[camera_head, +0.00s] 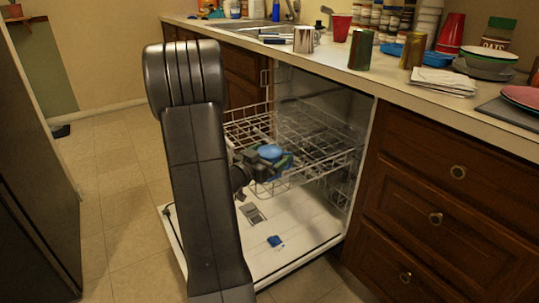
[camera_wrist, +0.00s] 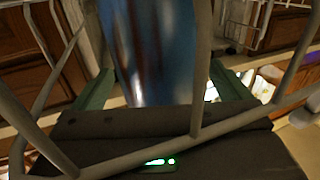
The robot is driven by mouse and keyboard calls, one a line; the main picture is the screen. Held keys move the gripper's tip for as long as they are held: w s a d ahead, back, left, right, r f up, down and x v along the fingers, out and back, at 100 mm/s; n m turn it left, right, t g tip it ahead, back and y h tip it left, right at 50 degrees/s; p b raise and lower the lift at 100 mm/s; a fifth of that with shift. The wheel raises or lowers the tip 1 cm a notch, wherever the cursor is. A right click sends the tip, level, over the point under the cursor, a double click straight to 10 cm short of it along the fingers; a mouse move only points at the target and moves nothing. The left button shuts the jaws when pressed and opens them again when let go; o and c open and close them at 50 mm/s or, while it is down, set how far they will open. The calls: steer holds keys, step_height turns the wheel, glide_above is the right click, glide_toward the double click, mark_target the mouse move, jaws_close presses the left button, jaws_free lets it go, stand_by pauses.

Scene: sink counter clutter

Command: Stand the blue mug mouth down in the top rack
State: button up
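The blue mug (camera_head: 271,151) is at the front part of the upper wire rack (camera_head: 318,157) in the head view. A smooth, closed-looking blue face points up, so it looks mouth down; its rim is hidden. My gripper (camera_head: 268,165) is low at the rack's front edge, beside the mug. Rack wires cross in front of the wrist camera. Whether the mug rests on the rack floor is hidden.
The dishwasher door (camera_head: 305,238) is folded down, with a small blue object (camera_head: 275,241) on it. The counter (camera_head: 400,82) above holds metal cups, red cups, jars, a white cloth (camera_head: 444,82) and stacked plates. The rack behind the mug looks empty.

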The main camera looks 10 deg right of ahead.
steer(key=shift+s+a+f, duration=0.1)
steer(key=shift+s+f, duration=0.15)
steer(key=shift+f, duration=0.5)
steer(key=r+p+v, duration=0.1)
steer(key=p+v, duration=0.2)
steer(key=v, duration=1)
steer(key=shift+a+r, duration=0.2)
steer(key=shift+a, duration=0.05)
steer(key=shift+d, duration=0.15)
steer(key=shift+f+b+x, duration=0.2)
steer(key=shift+b+x, duration=0.6)
steer(key=shift+x, duration=3.4)
